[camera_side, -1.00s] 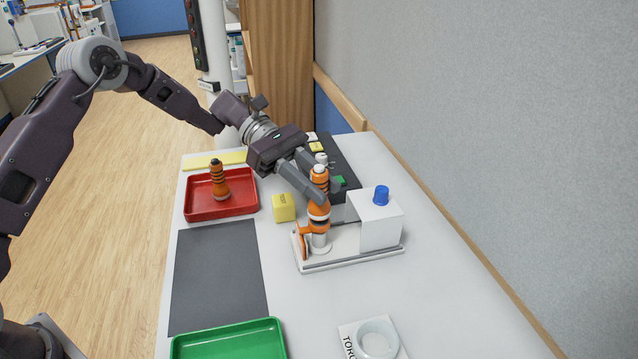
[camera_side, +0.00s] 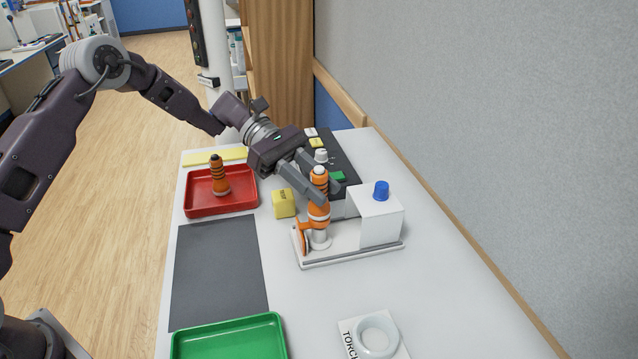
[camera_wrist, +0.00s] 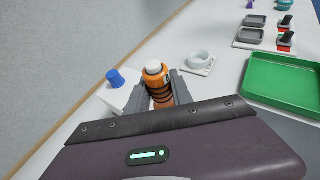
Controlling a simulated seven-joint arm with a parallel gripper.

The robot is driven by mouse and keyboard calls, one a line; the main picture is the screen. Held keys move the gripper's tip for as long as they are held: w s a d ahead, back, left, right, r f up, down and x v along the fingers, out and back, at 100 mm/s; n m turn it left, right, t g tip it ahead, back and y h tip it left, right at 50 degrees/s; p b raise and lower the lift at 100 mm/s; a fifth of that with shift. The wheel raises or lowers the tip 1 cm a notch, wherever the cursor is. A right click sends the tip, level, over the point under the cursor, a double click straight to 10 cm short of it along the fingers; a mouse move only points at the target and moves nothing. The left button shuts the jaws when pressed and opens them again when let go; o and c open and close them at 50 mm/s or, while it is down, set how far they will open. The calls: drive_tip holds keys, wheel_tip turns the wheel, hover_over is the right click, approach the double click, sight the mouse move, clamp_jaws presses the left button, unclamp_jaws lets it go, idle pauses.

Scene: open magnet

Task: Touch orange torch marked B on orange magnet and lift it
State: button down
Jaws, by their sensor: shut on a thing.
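An orange torch (camera_side: 319,212) with dark bands and a white tip stands upright on a white post of the fixture (camera_side: 350,255). An orange part (camera_side: 304,236), perhaps the magnet, is beside the post. My gripper (camera_side: 327,194) is shut on the torch's upper body. In the wrist view the torch (camera_wrist: 158,82) sits between both fingers (camera_wrist: 161,93). A second orange torch with dark bands (camera_side: 221,178) stands in the red tray (camera_side: 190,205). No letter B is readable on either torch.
The white box (camera_side: 380,225) with a blue knob (camera_side: 381,190) is right of the held torch. A yellow block (camera_side: 284,204) is left. A dark panel (camera_side: 340,153) lies behind. A white ring (camera_side: 376,337) and green tray (camera_side: 230,338) are in front. The dark mat (camera_side: 218,270) is clear.

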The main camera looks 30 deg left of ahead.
drive_tip(key=shift+r, duration=1.2)
idle(1.3)
drive_tip(key=shift+r, duration=3.25)
